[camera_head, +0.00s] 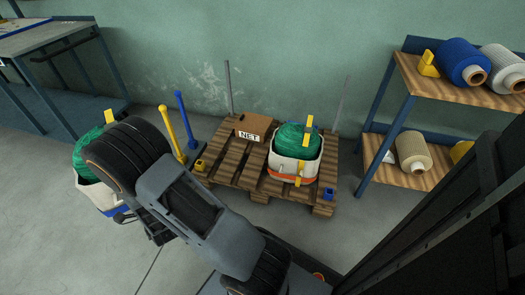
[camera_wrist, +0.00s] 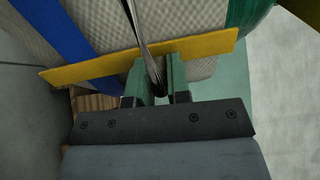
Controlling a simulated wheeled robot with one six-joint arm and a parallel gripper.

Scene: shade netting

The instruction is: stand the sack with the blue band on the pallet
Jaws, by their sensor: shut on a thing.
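The sack with the blue band (camera_head: 97,196) is at the left, beside the pallet, with green netting and a yellow tab at its top. My arm hides much of it. In the wrist view its pale woven side (camera_wrist: 100,68), blue band (camera_wrist: 62,30) and yellow strap (camera_wrist: 210,46) fill the upper part. My gripper (camera_wrist: 160,86) is shut on the yellow strap. I cannot tell whether the sack is clear of the floor. The wooden pallet (camera_head: 228,168) lies by the wall. An orange-banded sack (camera_head: 283,165) stands upright on its right half.
A box marked NET (camera_head: 252,127) lies at the pallet's back. Yellow (camera_head: 172,133) and blue (camera_head: 186,118) posts stand at its left, with thin stakes behind. A rack with rolls (camera_head: 408,75) is at the right, a bench (camera_head: 45,40) at the left. The pallet's front left boards are bare.

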